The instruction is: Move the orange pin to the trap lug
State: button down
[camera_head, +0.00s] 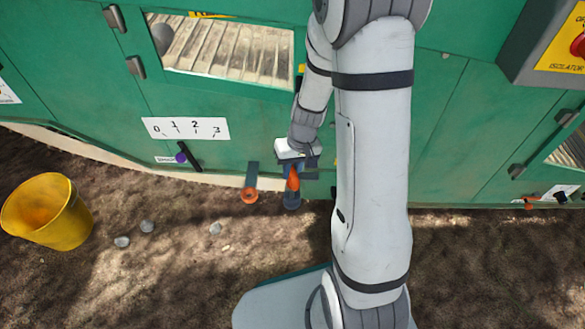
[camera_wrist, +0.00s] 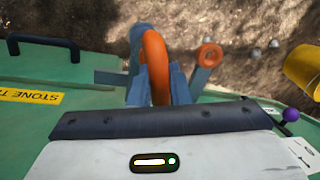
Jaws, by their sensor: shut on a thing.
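The orange pin (camera_head: 293,181) is held in my gripper (camera_head: 293,166), in front of the green machine's lower edge. In the wrist view the pin (camera_wrist: 155,52) shows as a curved orange loop between the blue-grey fingers of my gripper (camera_wrist: 158,82). A lug with a dark blue end (camera_head: 291,202) lies just below the pin in the head view; whether they touch is unclear. A grey lug with an orange ring (camera_head: 249,195) sticks out to its left, and shows in the wrist view (camera_wrist: 209,55) right of the fingers. The pin's lower end is hidden.
A yellow bucket (camera_head: 50,213) stands on the dirt at left, with several small stones nearby. A purple-knobbed lever (camera_head: 182,157) sits under a 0-to-3 scale (camera_head: 186,128).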

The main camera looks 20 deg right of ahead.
jog(key=shift+f+b, duration=1.45)
jog(key=shift+f, duration=0.3)
jog(key=c, duration=1.3)
grip_release()
jog(key=r+p, duration=0.1)
jog(key=r, duration=0.1)
jog(key=d+r+p, duration=0.1)
jog(key=r, duration=0.2)
jog(key=r+p, duration=0.2)
jog(key=shift+d+r, duration=0.25)
jog(key=shift+r, duration=0.1)
